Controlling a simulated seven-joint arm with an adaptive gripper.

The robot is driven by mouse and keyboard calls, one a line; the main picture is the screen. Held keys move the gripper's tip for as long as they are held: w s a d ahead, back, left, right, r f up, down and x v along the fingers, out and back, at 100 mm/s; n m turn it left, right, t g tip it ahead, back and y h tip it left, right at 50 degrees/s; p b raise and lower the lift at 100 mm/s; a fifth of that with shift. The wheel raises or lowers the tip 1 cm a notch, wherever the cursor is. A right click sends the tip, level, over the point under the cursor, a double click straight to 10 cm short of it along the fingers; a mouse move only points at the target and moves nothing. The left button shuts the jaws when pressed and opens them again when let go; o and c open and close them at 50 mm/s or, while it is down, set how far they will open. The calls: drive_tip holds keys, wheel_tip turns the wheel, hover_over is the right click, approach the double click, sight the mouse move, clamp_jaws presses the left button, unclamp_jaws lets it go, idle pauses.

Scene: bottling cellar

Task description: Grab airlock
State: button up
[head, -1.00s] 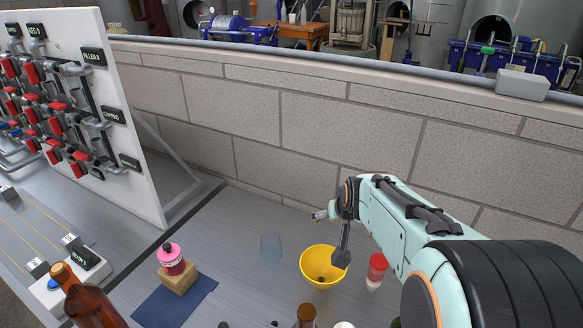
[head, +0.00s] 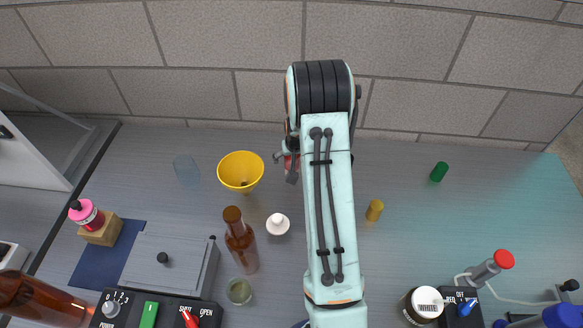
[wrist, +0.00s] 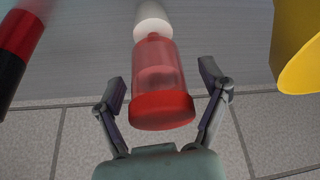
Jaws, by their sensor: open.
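The airlock, which I take to be the red-capped clear piece (wrist: 158,75), fills the middle of the wrist view. Its wide red cap faces the camera and its see-through body reaches away. My gripper (wrist: 162,88) is open, with one finger on each side of it and gaps showing at both sides. In the head view my arm hides most of this spot; only a bit of red shows beside my gripper (head: 285,166). A white piece (wrist: 152,18) lies beyond the body; I cannot tell whether it is joined.
A yellow funnel (head: 240,168) stands close left of my gripper. A white stopper (head: 278,224) and a brown bottle (head: 241,245) are in front. A clear glass (head: 186,170) is farther left. A yellow cork-like piece (head: 375,210) and a green one (head: 439,172) stand right. The block wall (head: 200,40) is behind.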

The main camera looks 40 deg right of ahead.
drive_tip(key=c, duration=1.3)
drive_tip(key=shift+o, duration=0.2)
